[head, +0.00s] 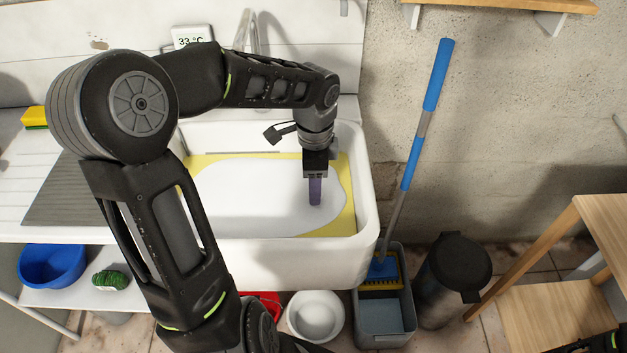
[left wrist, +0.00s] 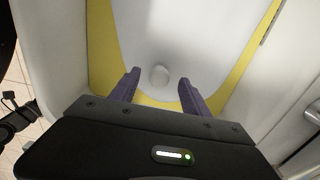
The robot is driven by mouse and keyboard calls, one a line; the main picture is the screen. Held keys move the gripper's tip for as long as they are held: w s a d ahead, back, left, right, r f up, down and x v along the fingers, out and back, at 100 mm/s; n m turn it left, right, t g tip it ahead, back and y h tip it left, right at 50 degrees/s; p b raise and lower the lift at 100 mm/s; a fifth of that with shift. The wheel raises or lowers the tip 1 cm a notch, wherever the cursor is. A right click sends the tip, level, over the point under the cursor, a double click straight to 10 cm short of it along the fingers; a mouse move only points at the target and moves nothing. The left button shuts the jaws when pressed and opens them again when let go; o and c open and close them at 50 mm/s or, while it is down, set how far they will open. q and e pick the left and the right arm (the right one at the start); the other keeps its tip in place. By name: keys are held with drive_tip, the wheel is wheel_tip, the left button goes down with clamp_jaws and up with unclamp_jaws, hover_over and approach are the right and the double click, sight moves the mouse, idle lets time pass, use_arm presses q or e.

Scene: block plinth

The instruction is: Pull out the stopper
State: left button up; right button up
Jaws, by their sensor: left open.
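A small pale round knob, which looks like the stopper (left wrist: 159,76), shows in the left wrist view against a white patch in the sink. In the head view I cannot make it out. The white sink (head: 290,262) has a yellow layer (head: 345,222) inside, mostly covered by a foam-like white patch (head: 250,195). My left gripper (head: 315,198) points down into the sink, right of its middle. Its purple fingers (left wrist: 158,84) are open, one on each side of the knob, with gaps and nothing held. Whether the fingertips are level with the knob is unclear. My right gripper is not in view.
A faucet (head: 252,32) stands behind the sink. A blue-handled mop (head: 436,75) leans in a grey bucket (head: 383,320) at right, beside a dark bin (head: 452,275). A wooden table (head: 597,215) is farther right. A blue bowl (head: 52,268) sits low at left.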

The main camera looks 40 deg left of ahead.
sight(316, 210)
use_arm(q)
wheel_tip(316, 210, down, 8)
drive_tip(key=shift+r+b, duration=0.15)
drive_tip(key=shift+b, duration=0.3)
drive_tip(key=shift+c, duration=0.3)
clamp_jaws()
idle(0.3)
idle(0.5)
